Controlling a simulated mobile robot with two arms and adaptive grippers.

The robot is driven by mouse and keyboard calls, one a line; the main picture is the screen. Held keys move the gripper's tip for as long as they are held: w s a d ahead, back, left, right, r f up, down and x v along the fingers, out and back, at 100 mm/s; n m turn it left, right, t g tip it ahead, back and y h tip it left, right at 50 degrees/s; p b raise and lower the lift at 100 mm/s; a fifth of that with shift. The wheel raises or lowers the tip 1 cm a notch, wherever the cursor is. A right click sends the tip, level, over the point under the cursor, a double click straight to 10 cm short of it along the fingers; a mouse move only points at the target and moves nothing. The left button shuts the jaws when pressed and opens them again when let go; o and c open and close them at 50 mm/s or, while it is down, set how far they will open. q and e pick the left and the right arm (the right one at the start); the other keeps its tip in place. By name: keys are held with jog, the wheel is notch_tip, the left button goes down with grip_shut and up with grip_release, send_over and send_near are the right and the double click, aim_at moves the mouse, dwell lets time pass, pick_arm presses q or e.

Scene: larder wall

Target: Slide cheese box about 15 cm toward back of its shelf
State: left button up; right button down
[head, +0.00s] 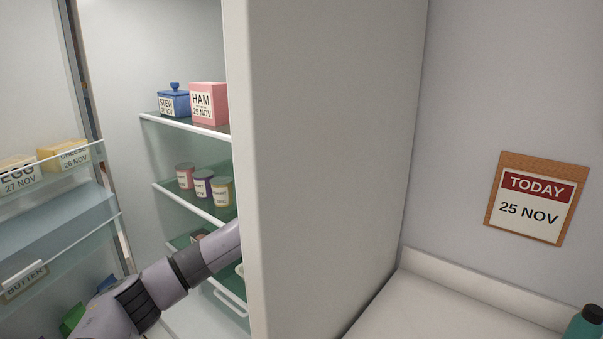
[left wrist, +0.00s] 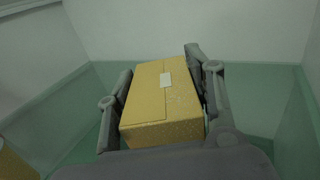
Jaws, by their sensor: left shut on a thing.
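In the left wrist view a yellow cheese box (left wrist: 160,100) with a small white label on top sits on a green glass shelf (left wrist: 85,125). My left gripper (left wrist: 159,62) is shut on it, one finger along each side. The box's lettering cannot be read in this view. In the head view my left arm reaches into the fridge at a low shelf, and its gripper and the held box are hidden behind the fridge's side wall. My right gripper is in neither view.
Another yellow box (head: 63,156), apparently lettered CHEESE, stands in the open door's rack beside an EGG box (head: 18,174). Several jars (head: 203,186) stand on the shelf above my arm. The fridge side wall (head: 320,150) blocks the right. Glass shows free behind the held box.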

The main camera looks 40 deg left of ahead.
pick_arm(q)
jog(key=shift+w+d, duration=0.3)
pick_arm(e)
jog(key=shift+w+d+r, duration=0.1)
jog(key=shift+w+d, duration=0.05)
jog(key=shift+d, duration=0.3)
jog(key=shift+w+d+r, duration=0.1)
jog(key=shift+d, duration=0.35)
pick_arm(q)
jog(key=o, duration=1.5)
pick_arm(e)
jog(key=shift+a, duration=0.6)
